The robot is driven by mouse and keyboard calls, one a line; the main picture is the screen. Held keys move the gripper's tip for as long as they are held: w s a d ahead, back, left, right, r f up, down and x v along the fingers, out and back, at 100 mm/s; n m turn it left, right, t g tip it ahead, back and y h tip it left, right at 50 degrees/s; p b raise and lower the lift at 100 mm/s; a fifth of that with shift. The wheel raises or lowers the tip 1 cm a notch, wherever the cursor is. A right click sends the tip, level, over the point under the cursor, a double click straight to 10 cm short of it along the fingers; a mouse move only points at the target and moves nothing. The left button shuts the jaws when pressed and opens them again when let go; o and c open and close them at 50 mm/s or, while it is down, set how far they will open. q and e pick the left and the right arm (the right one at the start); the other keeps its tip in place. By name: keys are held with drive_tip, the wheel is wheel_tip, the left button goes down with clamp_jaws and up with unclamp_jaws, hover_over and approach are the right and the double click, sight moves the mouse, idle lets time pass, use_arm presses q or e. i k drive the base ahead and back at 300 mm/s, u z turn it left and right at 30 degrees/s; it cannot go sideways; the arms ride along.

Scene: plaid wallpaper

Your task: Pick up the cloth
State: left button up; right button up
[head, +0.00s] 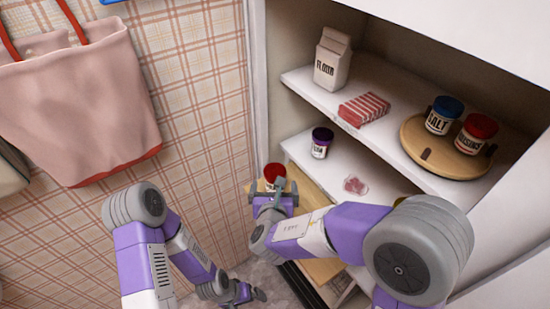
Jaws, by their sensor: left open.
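A folded red-and-white striped cloth (363,108) lies near the front edge of the upper shelf (315,90), right of the flour carton. My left gripper (258,294) is low in the picture, above the floor, open and far below the cloth. My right gripper (276,187) is in front of the cabinet, below and left of the cloth and apart from it. It overlaps a red-lidded jar in the picture; whether it touches the jar, and whether its jaws are open, I cannot tell.
A round wooden tray (413,140) holds a salt jar (443,114) and a seasonings jar (475,133). Below are a purple-lidded jar (321,143), a red-lidded jar (272,172) and a pink smear (355,186). A pink bag (78,105) hangs left.

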sight(361, 111)
drive_tip(key=k, duration=1)
